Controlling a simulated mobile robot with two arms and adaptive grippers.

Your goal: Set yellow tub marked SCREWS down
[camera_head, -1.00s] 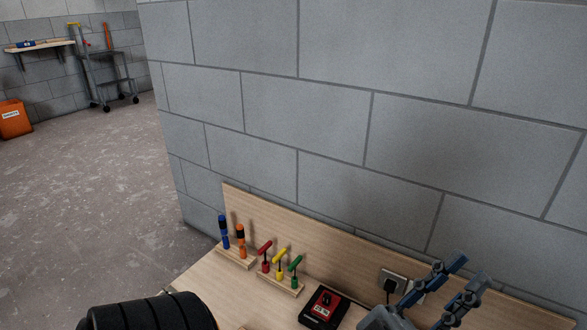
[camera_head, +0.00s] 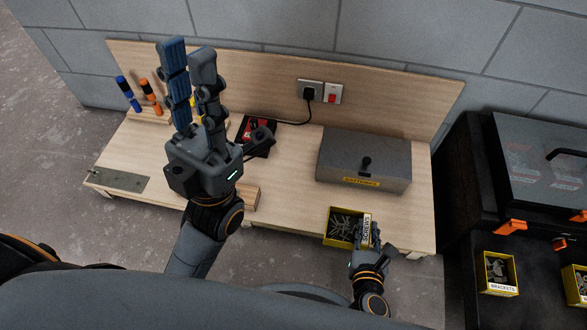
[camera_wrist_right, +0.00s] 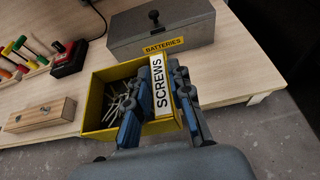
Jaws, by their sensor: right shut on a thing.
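The yellow tub marked SCREWS (camera_head: 338,243) is at the bench's front edge in the head view, roughly upright, with loose screws inside. My right gripper (camera_head: 365,230) is shut on its right, labelled wall. The right wrist view shows the tub (camera_wrist_right: 95,105) with blue finger pads either side of the SCREWS label (camera_wrist_right: 160,88). The tub overlaps the bench edge in view; I cannot tell whether its base touches the bench. My left gripper (camera_head: 189,55) is raised over the bench's left part, fingers apart and empty.
A grey BATTERIES box (camera_head: 362,160) stands behind the tub on the bench (camera_head: 290,185). A wooden block (camera_head: 248,197), a red-and-black device (camera_head: 258,135) and screwdrivers (camera_head: 130,95) are further left. A yellow BRACKETS tub (camera_head: 497,273) is at right on a dark surface.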

